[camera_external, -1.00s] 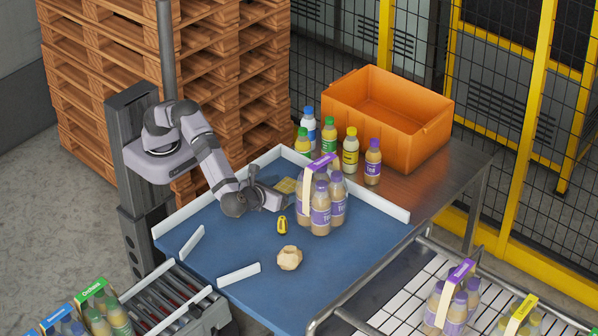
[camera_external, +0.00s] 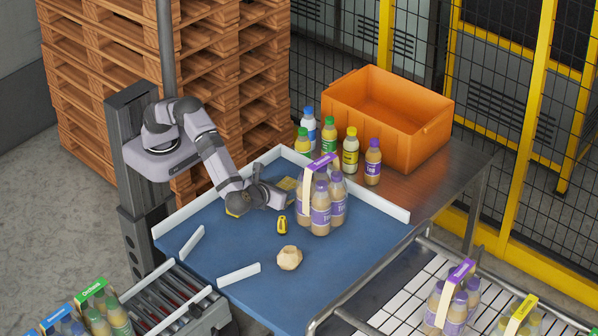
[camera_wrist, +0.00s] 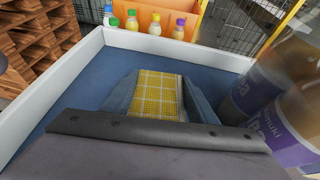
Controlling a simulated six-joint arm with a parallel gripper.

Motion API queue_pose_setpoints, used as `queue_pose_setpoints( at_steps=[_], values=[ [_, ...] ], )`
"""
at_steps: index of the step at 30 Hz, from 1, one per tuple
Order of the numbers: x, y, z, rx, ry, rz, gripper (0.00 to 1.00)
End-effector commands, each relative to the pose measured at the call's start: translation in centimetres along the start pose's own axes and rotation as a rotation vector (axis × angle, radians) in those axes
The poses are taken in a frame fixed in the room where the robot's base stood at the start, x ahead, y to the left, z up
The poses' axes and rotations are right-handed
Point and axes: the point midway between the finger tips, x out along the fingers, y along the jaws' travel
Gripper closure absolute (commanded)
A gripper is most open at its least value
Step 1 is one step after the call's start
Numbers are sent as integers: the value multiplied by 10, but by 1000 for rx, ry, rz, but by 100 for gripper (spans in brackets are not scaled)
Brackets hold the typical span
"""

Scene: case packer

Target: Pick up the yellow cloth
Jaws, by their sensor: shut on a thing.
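The yellow checked cloth (camera_wrist: 157,95) lies between the two finger pads of my gripper in the wrist view. In the external view the cloth (camera_external: 286,184) is a small yellowish patch at the fingertips, beside the pack of purple-labelled bottles. My gripper (camera_external: 283,196) is low over the blue table and shut on the cloth. The cloth's near end is hidden by the gripper body in the wrist view. I cannot tell whether its underside touches the table.
The purple-labelled bottle pack (camera_external: 321,207) stands close to the right of my gripper. A yellow-and-black tool (camera_external: 282,225) and a crumpled beige lump (camera_external: 289,258) lie nearer. White rails (camera_external: 378,205) edge the blue table (camera_external: 235,245). An orange crate (camera_external: 420,143) and several bottles stand behind.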

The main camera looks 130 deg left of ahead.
Motion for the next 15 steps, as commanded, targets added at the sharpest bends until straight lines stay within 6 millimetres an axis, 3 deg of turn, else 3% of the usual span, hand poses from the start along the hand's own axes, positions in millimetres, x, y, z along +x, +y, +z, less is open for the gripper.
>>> queue_pose_setpoints(
  at_steps=[5,15],
  values=[
    [-6,-1,14,-6,1,-2,69],
    [-27,0,64,-6,2,-2,69]
  ],
)
